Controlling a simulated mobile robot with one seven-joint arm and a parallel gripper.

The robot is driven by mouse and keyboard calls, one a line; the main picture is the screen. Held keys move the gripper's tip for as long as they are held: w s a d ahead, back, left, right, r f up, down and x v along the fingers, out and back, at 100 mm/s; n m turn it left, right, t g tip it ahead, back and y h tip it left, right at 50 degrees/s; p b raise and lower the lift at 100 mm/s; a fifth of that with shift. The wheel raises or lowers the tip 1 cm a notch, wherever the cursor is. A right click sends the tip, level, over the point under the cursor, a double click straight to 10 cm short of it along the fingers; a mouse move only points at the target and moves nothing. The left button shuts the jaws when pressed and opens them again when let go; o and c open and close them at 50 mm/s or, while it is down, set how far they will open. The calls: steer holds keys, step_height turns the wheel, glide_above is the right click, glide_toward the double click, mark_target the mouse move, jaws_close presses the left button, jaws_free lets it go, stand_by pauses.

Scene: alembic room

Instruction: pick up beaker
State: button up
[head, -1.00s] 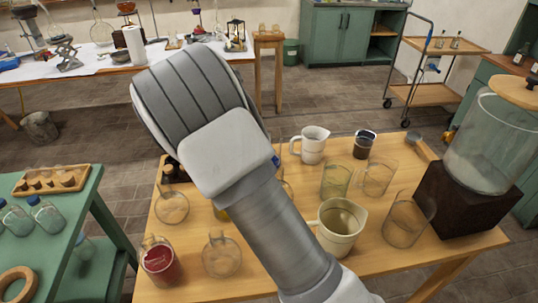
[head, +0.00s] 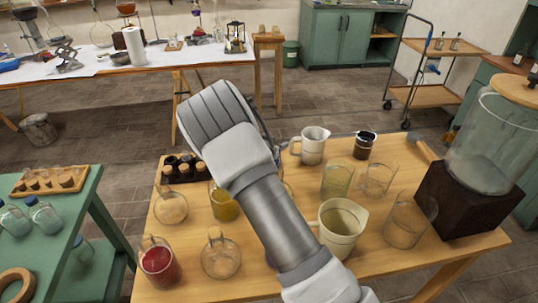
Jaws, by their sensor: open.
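Several clear glass beakers stand upright on the wooden table (head: 300,262). One beaker (head: 336,180) is at the middle right, with another beaker (head: 379,178) close beside it. A larger beaker (head: 405,222) stands nearer the right front. A glass with yellow liquid (head: 224,206) stands left of my arm. I cannot tell which beaker is meant. My arm crosses the middle of the table view and covers part of the tabletop. My gripper is hidden behind the arm.
Two cream jugs, one at the back (head: 312,148) and one in front (head: 341,226), stand right of my arm. A round flask (head: 220,258) and a red-filled jar (head: 158,264) are at front left. A dark block (head: 465,205) bears a large glass vessel (head: 492,145).

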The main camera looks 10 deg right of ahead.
jaws_close()
steer(key=shift+f, duration=0.1)
stand_by(1.3)
